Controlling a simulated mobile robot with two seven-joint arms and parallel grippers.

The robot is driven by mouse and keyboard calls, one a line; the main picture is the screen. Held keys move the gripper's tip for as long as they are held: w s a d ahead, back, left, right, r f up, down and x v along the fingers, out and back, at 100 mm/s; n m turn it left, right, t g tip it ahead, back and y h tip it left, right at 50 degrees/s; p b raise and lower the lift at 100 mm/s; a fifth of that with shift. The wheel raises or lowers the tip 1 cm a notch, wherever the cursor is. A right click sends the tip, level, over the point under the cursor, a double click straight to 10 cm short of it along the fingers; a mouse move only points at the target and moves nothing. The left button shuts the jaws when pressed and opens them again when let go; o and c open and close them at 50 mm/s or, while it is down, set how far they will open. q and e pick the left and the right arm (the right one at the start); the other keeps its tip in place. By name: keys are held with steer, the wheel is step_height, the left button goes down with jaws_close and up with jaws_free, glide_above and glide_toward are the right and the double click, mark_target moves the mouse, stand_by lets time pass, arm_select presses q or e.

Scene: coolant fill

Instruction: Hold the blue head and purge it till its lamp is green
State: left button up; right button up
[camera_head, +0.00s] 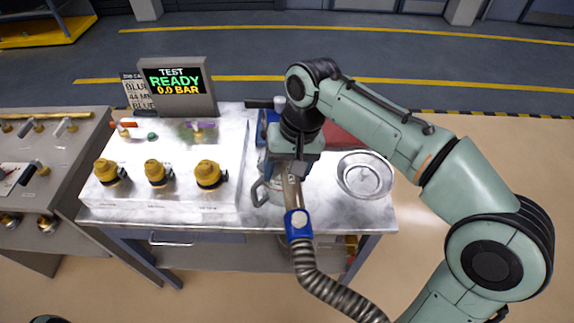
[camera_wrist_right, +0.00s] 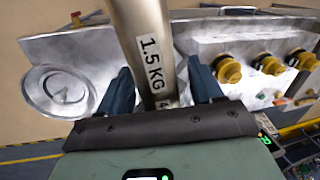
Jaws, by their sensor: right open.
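The blue head (camera_head: 298,222) sits on the end of a ribbed grey hose (camera_head: 325,288) in front of the bench. A metal tube (camera_head: 291,185) rises from it toward my right gripper (camera_head: 293,165). In the right wrist view the tube (camera_wrist_right: 143,35), labelled 1.5 KG, passes between the two dark fingers of my right gripper (camera_wrist_right: 162,82). The fingers are open, with a gap beside the tube. I cannot make out a lamp on the head. The test display (camera_head: 175,82) reads TEST READY 0.0 BAR. My left gripper is out of view.
The steel bench (camera_head: 225,222) carries a panel with yellow fittings (camera_head: 158,173) and small coloured levers. A round metal dish (camera_head: 364,176) lies at the bench's right. A jug handle and blue and red items are partly hidden behind my right arm. Another bench (camera_head: 75,150) stands left.

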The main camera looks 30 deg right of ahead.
jaws_close()
stand_by(1.7)
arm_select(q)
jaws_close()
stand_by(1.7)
